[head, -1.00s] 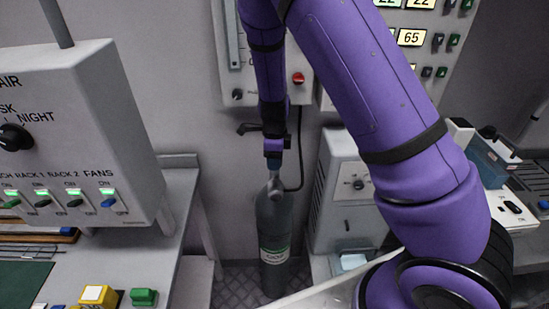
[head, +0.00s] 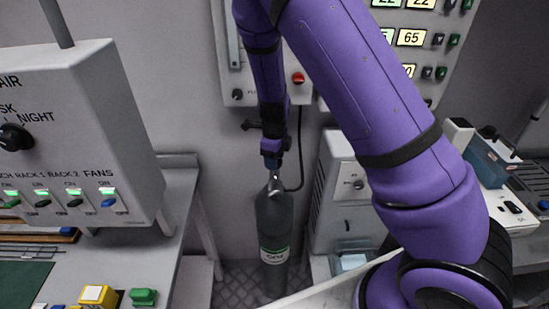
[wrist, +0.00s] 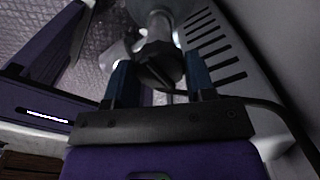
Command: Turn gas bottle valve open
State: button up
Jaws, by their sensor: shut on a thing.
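The dark grey gas bottle (head: 272,225) with a white and green label stands upright on the floor, against the back wall. Its metal valve (head: 275,184) sits on top, directly below my gripper (head: 272,165). In the wrist view, my two blue fingers (wrist: 159,78) stand on either side of the dark round valve knob (wrist: 160,66) and are shut on it. The wrist view also shows the metal valve stem (wrist: 158,28) beyond the knob. My fingertips hide most of the knob in the head view.
A table with a switch box (head: 75,130) is at the left. Panels hang on the wall above.

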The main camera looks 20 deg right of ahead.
jog(key=o, duration=0.9)
jog(key=shift+r, duration=0.5)
notch_tip(320, 180, up, 3)
jog(key=shift+f, duration=0.1)
jog(key=s, duration=1)
jog(key=s+r, duration=0.1)
jog(key=s, duration=0.5)
jog(key=shift+r, duration=0.1)
